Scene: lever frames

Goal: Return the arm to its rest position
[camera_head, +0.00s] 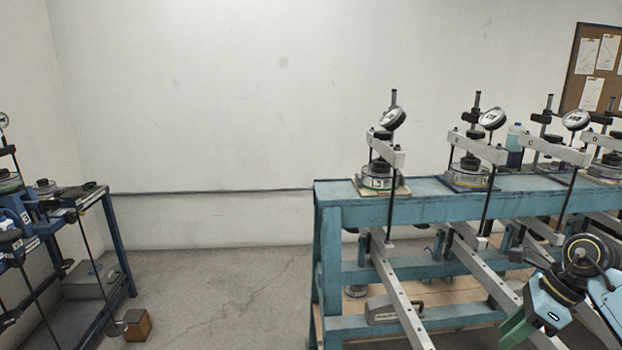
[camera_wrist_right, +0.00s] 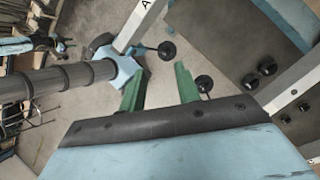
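My right arm comes in from the lower right of the head view. Its gripper (camera_head: 516,333), with green fingers, is in front of the long levers of the teal bench (camera_head: 440,207). In the right wrist view the two green fingers (camera_wrist_right: 159,78) stand apart with floor showing between them; nothing is held. A pale lever marked A (camera_wrist_right: 140,24) passes above the fingers in that picture. My left gripper does not show in the head view.
The bench bears several lever frames with dial gauges (camera_head: 392,118). Pale lever beams (camera_head: 400,305) stick out toward me near the right arm. A dark blue rack (camera_head: 117,240) stands at left, a brown block (camera_head: 137,325) beside it. The floor (camera_head: 220,290) between is clear.

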